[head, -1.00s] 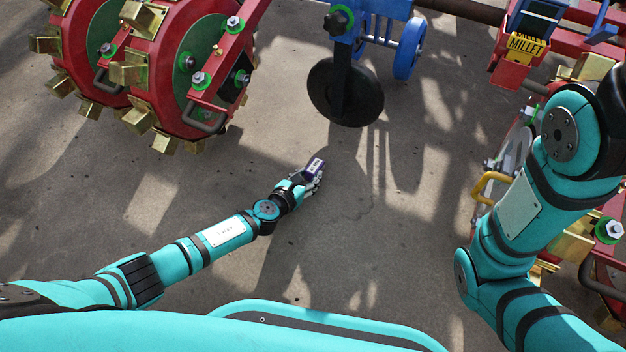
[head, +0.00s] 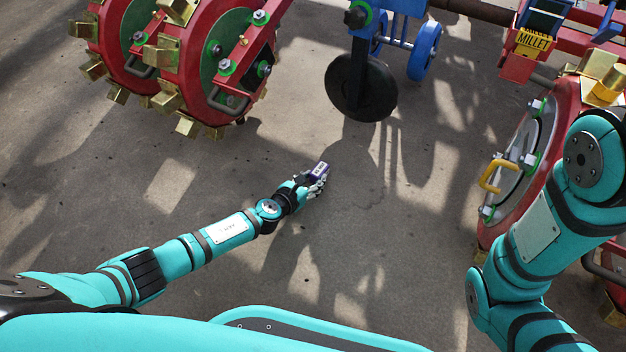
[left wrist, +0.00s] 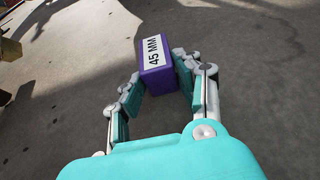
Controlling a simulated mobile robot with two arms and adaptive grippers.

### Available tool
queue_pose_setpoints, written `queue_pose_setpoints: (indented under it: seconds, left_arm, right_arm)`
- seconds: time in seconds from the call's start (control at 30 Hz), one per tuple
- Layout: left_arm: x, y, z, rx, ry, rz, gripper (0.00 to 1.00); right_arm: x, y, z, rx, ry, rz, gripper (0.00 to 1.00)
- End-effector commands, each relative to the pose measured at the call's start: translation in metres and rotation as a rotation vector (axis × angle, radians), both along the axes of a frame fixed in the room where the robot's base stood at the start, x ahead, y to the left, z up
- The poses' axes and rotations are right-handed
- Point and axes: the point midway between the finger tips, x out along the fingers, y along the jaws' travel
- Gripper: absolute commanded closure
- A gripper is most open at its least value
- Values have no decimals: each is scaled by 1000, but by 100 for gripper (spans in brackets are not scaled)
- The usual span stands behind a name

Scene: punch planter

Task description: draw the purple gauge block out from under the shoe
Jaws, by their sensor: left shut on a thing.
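The purple gauge block (head: 319,170) is in my left gripper (head: 316,183), out over bare concrete and clear of the planter. In the left wrist view the block (left wrist: 167,76) shows a white label reading "45 MM", and the fingers of my left gripper (left wrist: 160,95) are shut on its sides. The planter's blue shank with a dark round disc (head: 361,88) stands beyond the block, apart from it. I cannot tell for sure which part is the shoe. My right arm comes in at the right; its gripper is not in view.
Red punch wheels with brass cups (head: 205,65) stand at the upper left. Another red wheel with a yellow handle (head: 491,177) is at the right, close to my right arm. A blue wheel (head: 424,50) and a "MILLET" box (head: 533,41) are at the back. The middle floor is clear.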

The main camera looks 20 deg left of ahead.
Motion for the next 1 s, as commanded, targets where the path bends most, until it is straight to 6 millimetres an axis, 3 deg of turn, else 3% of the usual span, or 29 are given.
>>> queue_pose_setpoints:
  seconds: [0.07, 0.1, 0.27, 0.67, 1.0]
  left_arm:
    - [-1, 1, -1, 1, 3, 0, 100]
    - [-1, 1, -1, 1, 3, 0, 61]
    - [-1, 0, -1, 1, 2, 0, 40]
    - [-5, 3, 3, 0, -2, 0, 39]
    - [-60, 21, 25, 2, 1, -2, 39]
  right_arm:
    - [0, 0, 0, 0, 0, 0, 32]
    - [0, 0, 0, 0, 0, 0, 32]
    - [0, 0, 0, 0, 0, 0, 32]
    - [1, 0, 0, 2, 2, 1, 32]
    - [0, 0, 0, 1, 0, 0, 32]
